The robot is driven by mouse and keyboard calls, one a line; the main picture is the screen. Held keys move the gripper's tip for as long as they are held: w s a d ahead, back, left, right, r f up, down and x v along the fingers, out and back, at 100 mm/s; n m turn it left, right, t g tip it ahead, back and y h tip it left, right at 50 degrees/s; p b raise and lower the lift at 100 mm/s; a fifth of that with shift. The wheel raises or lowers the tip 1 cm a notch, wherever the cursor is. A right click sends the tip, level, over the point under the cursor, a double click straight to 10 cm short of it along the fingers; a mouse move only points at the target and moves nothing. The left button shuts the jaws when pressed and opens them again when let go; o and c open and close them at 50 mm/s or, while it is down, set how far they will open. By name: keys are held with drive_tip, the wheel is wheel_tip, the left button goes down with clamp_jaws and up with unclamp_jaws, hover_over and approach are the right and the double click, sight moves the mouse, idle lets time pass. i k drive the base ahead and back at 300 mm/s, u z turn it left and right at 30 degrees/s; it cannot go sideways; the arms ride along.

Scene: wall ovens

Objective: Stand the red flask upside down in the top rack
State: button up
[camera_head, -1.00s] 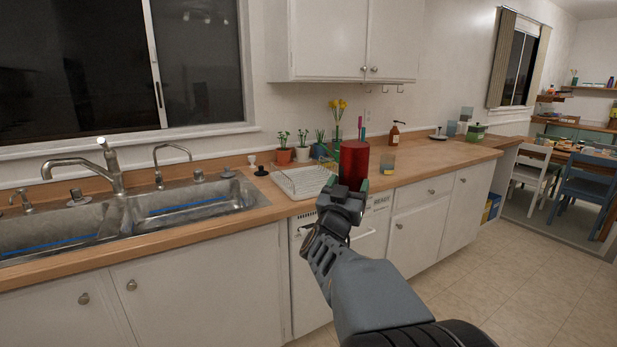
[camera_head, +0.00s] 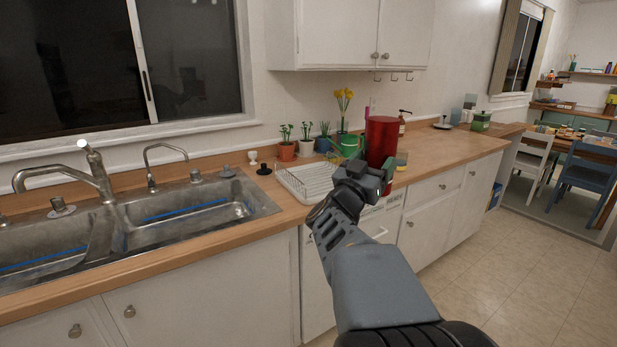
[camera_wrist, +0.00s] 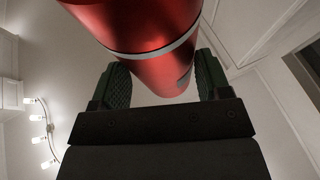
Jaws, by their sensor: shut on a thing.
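The red flask (camera_head: 381,138) stands out above my gripper (camera_head: 370,178) in the head view, its long axis near vertical. In the wrist view the flask (camera_wrist: 150,45) is shiny red with a pale band, and it sits between the two green-padded fingers of my gripper (camera_wrist: 158,82). The gripper is shut on it. I cannot tell which end of the flask is up. A white wire rack (camera_head: 300,187) lies on the counter, left of and behind the gripper. A white appliance front (camera_head: 318,265) is under the counter, partly hidden by my arm; no pulled-out rack shows.
Potted plants (camera_head: 287,148) and a green watering can (camera_head: 347,145) stand behind the wire rack. The double sink (camera_head: 190,208) is at left. The wooden counter (camera_head: 450,150) is mostly bare right of the flask. Floor (camera_head: 500,270) at right is clear.

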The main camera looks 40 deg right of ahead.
sight(319, 192)
drive_tip(key=i, duration=1)
